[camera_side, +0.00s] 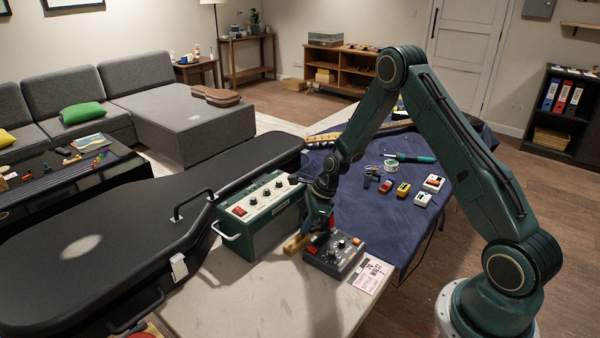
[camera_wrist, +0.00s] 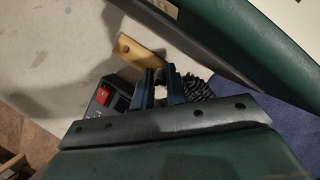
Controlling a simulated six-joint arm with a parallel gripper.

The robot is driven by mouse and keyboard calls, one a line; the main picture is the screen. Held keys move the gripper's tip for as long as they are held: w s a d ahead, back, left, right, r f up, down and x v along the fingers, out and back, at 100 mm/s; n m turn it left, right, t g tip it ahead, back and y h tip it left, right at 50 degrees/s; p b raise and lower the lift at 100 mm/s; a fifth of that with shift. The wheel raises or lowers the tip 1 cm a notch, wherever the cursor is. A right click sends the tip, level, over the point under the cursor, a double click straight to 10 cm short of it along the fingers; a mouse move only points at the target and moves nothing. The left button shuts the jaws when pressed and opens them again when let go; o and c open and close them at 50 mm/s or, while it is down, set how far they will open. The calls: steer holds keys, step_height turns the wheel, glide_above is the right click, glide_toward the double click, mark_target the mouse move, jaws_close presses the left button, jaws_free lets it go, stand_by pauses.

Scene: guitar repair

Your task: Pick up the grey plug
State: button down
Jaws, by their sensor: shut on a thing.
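My gripper (camera_side: 314,224) is low between the green amplifier-like box and the grey control box. In the wrist view its two dark fingers (camera_wrist: 159,86) are close together. A black-and-white braided cable (camera_wrist: 196,88) shows right beside the fingers in the wrist view. A tan block with a hole (camera_wrist: 140,54) lies just beyond the fingertips, and it also shows in the side view (camera_side: 296,243).
The grey control box (camera_side: 333,254) with knobs stands close by my gripper. The green box (camera_side: 262,213) stands to the left. A large black guitar case (camera_side: 120,235) fills the left. A blue cloth (camera_side: 370,210) holds small pedals. The pale tabletop (camera_side: 225,300) has free room in front.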

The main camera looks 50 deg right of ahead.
step_height(320, 180, up, 19)
stand_by(0.6)
steer(key=shift+r, duration=0.3)
stand_by(0.5)
steer(key=shift+r, duration=0.7)
steer(key=shift+r, duration=0.35)
steer(key=shift+r, duration=0.35)
steer(key=shift+r, duration=0.35)
steer(key=w+d+f, duration=0.2)
steer(key=w+d, duration=0.3)
steer(key=w, duration=0.4)
steer(key=shift+w+d+f, duration=0.2)
steer(key=shift+d+f, duration=0.05)
steer(key=shift+d, duration=0.05)
